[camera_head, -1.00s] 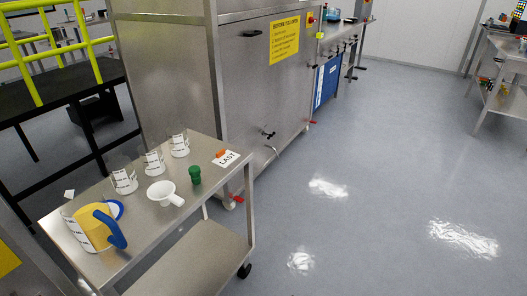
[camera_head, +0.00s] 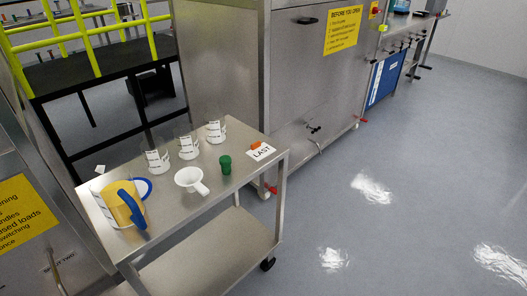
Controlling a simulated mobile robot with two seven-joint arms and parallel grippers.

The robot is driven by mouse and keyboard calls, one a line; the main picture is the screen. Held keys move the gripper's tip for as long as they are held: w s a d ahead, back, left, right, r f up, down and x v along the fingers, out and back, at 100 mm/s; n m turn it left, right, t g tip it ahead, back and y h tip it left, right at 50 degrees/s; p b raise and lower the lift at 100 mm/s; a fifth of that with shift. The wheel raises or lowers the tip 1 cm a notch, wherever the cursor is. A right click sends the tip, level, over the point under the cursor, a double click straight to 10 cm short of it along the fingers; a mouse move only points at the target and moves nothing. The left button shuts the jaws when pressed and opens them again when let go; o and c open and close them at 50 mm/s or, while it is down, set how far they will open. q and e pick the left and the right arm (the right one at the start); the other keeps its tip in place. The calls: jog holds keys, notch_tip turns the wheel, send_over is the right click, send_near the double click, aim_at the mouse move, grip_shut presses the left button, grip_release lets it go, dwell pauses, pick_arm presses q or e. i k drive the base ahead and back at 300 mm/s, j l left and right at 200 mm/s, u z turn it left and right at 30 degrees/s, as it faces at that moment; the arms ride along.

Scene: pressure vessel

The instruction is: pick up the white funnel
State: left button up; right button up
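The white funnel (camera_head: 189,179) lies on the top shelf of a steel cart (camera_head: 172,233), with its spout toward the lower right. It is between a yellow jug with a blue handle (camera_head: 124,204) on its left and a green bottle-shaped piece (camera_head: 225,165) on its right. Nothing covers the funnel. Neither of my grippers shows in the head view.
Several clear beakers with white labels (camera_head: 157,160) stand behind the funnel. A "LAST" card (camera_head: 261,151) with an orange piece lies at the cart's right end. A steel cabinet (camera_head: 300,90) stands behind the cart. The floor (camera_head: 400,170) to the right is open.

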aim_at(190, 178)
jog(key=l+u, duration=0.1)
jog(key=u, duration=1.25)
jog(key=l+u, duration=1.05)
jog(key=l, duration=0.25)
jog(key=k+l+u, duration=0.15)
jog(key=l+u, duration=0.15)
jog(key=l, duration=0.15)
jog(key=k+l+u, duration=0.15)
jog(key=l, duration=0.25)
jog(key=k+l+u, duration=0.1)
jog(key=k+l, duration=0.15)
jog(key=l, duration=0.15)
jog(key=k+l, duration=0.15)
jog(key=l, duration=0.2)
jog(key=k+l, duration=0.2)
jog(key=l, duration=0.15)
jog(key=k+l, duration=0.15)
jog(key=l, duration=0.25)
jog(key=k+l, duration=0.15)
jog(key=l, duration=0.2)
jog(key=k+l, duration=0.15)
jog(key=l, duration=0.2)
